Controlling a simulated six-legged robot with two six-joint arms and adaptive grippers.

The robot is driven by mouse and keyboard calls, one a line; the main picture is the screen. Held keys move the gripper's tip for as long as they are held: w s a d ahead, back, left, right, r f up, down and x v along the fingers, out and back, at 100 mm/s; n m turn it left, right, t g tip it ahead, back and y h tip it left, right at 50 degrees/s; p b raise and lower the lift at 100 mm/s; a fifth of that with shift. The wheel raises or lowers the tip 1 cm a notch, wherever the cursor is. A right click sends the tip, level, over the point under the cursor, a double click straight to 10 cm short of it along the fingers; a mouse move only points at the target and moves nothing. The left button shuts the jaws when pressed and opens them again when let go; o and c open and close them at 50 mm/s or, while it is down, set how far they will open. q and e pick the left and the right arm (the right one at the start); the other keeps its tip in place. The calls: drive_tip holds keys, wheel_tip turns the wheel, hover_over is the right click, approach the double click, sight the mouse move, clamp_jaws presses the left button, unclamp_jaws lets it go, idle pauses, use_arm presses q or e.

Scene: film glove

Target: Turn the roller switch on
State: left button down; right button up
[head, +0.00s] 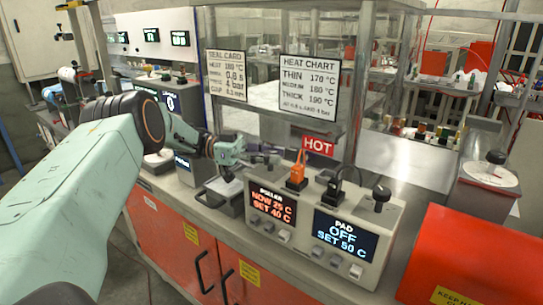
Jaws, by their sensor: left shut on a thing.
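The control box (338,225) stands on the bench at centre right. Its left display (272,208) appears to read "ROLLER", "NOW 25 C", "SET 40 C", in lit orange. Its right display (344,234) reads "PAD OFF SET 50 C". An orange upright piece (297,171) stands on top behind the roller display, and a black one (340,184) behind the pad display. Small grey keys (269,228) lie below the displays. My left gripper (262,158) is left of the orange piece and apart from it. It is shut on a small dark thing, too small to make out.
A grey tray (224,195) sits on the bench left of the box. A red HOT sign (318,146) and a heat chart (309,85) hang behind. A black knob (381,195) rises at the box's right. A red case (475,262) blocks the front right.

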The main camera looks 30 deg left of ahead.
use_arm(q)
drive_tip(key=c, duration=1.4)
unclamp_jaws()
drive_tip(key=shift+w+a+r, duration=0.1)
drive_tip(key=shift+a+r, duration=0.05)
drive_tip(key=shift+r, duration=0.15)
drive_tip(key=o, duration=0.4)
drive_tip(key=shift+f, duration=0.1)
drive_tip(key=shift+o, duration=0.3)
drive_tip(key=shift+f, duration=0.1)
drive_tip(key=v, duration=0.7)
drive_tip(key=shift+a, duration=0.2)
